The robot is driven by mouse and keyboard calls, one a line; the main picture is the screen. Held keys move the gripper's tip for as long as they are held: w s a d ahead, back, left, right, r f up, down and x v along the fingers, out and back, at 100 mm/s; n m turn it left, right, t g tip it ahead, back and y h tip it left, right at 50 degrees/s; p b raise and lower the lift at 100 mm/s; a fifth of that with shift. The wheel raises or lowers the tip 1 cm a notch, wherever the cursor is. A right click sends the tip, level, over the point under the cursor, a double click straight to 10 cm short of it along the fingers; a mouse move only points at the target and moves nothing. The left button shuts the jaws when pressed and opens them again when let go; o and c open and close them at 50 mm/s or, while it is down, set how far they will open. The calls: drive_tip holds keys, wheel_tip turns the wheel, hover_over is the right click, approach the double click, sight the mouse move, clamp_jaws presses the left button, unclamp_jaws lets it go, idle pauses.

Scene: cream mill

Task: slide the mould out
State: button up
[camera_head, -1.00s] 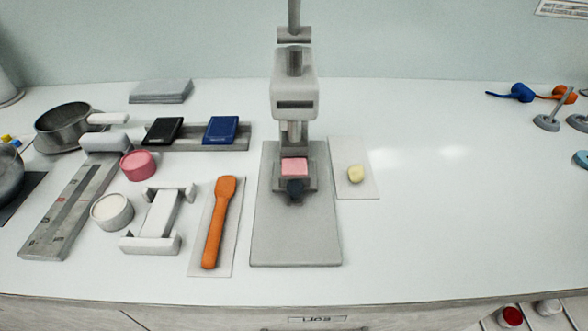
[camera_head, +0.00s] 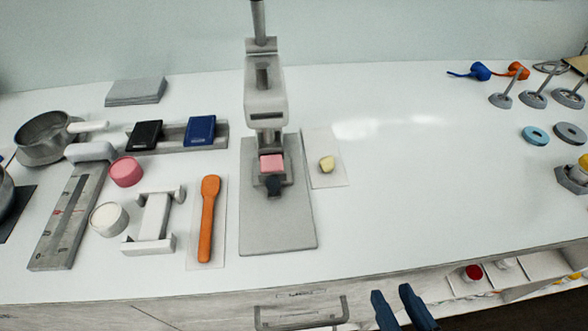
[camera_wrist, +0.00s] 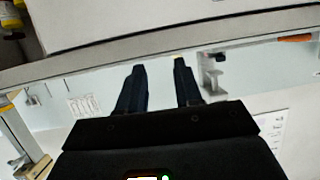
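The mould with a pink filling (camera_head: 271,163) sits under the ram of the grey press (camera_head: 265,104). A dark knob (camera_head: 273,184) is at the mould's front. The press stands on a grey base plate (camera_head: 277,225). My gripper (camera_head: 401,298) shows at the bottom of the head view, in front of the counter edge and well apart from the mould. Its two dark fingers are spread with nothing between them; the wrist view (camera_wrist: 158,72) also shows them apart.
An orange spatula (camera_head: 208,219) and a white stand (camera_head: 154,222) are left of the press. A drawer handle (camera_head: 301,315) juts out below the counter front.

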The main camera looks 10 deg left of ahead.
drive_tip(key=w+a+r, duration=0.1)
drive_tip(key=w+a, duration=0.1)
drive_tip(key=w+a+r+n+y, duration=0.1)
drive_tip(key=a, duration=0.2)
drive_tip(key=w+a+r+n+g+y, duration=0.1)
drive_tip(key=w+a, duration=0.1)
drive_tip(key=shift+w+a+r, duration=0.15)
drive_tip(key=shift+w+a, duration=0.2)
drive_tip(key=n+g+y, duration=0.2)
approach(274, 183)
drive_tip(key=shift+w+a+p, duration=0.2)
drive_tip(key=shift+a+p, duration=0.1)
drive_tip(key=shift+a, duration=0.05)
drive_tip(key=shift+p+x, duration=0.4)
drive_tip(key=shift+x, duration=3.5)
drive_tip(key=shift+d, duration=0.15)
drive_tip(key=shift+c, duration=0.4)
clamp_jaws()
